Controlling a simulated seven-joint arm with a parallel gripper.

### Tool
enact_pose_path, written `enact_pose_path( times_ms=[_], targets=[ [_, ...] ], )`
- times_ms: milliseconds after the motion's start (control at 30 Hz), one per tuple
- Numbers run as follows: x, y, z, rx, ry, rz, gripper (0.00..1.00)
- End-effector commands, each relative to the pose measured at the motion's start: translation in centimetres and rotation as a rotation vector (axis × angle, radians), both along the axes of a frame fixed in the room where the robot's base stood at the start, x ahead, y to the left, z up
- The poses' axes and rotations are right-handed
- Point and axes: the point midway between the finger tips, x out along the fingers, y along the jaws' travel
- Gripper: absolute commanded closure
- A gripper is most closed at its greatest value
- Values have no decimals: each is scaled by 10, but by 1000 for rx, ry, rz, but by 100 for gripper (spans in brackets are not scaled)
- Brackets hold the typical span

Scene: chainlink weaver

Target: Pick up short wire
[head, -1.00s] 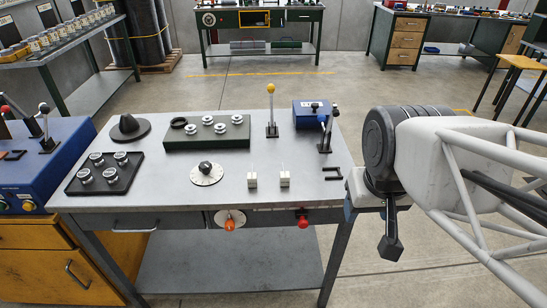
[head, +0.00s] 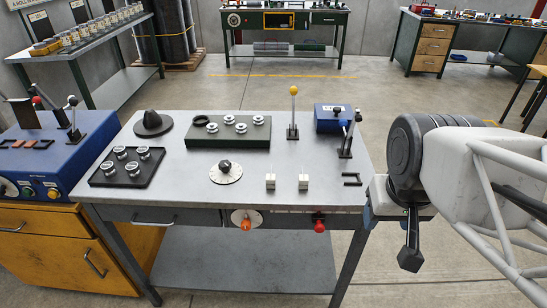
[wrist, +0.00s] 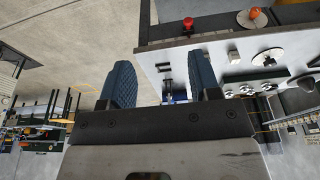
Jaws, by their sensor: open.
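Two small white blocks (head: 270,181) stand near the front of the grey table, the right one (head: 303,181) beside the left. Very thin upright lines, possibly wires, rise from them; I cannot tell which would be the short wire. My gripper (wrist: 160,62) is open and empty in the wrist view, its two blue padded fingers wide apart. It is off the table's right side, and the table top shows beyond the fingers. In the head view my arm hides most of the gripper.
On the table (head: 330,200) are a round dial plate (head: 225,172), a green block with metal knobs (head: 229,135), a black tray (head: 126,168), a yellow-tipped lever (head: 293,110), a blue box (head: 331,118) and a black bracket (head: 352,179). A blue console (head: 45,160) stands left.

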Motion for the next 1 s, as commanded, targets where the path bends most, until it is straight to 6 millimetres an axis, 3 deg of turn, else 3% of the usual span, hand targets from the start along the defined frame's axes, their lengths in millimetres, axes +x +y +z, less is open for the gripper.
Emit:
enact_pose_path(
  times_ms=[667,867,1000],
  targets=[
    [4,1,0,1,3,1,38],
    [24,8,1,6,18,3,38],
    [50,17,3,9,34,7,38]
  ],
)
